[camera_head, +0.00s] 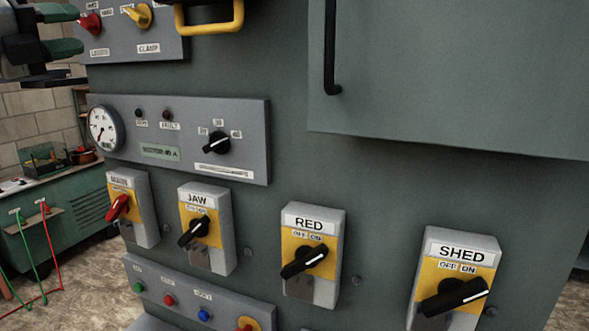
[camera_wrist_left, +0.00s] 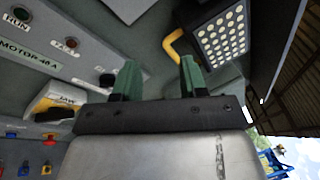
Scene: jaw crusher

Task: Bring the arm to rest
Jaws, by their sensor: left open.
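My left gripper (camera_head: 60,30) is at the top left corner of the head view, with its two green fingers apart and nothing between them. It is left of the upper control panel (camera_head: 118,38) and looks clear of it. In the left wrist view the gripper (camera_wrist_left: 159,78) also shows open and empty, its two green fingers pointing up over the dark palm. Most of my left arm is outside the head view. My right gripper is in neither view.
The grey-green cabinet carries rotary switches marked JAW (camera_head: 207,230), RED (camera_head: 311,256) and SHED (camera_head: 455,280). A gauge (camera_head: 105,129) and a yellow handle (camera_head: 236,18) stick out. A green bench (camera_head: 62,232) stands at left. Wall and floor show between bench and cabinet.

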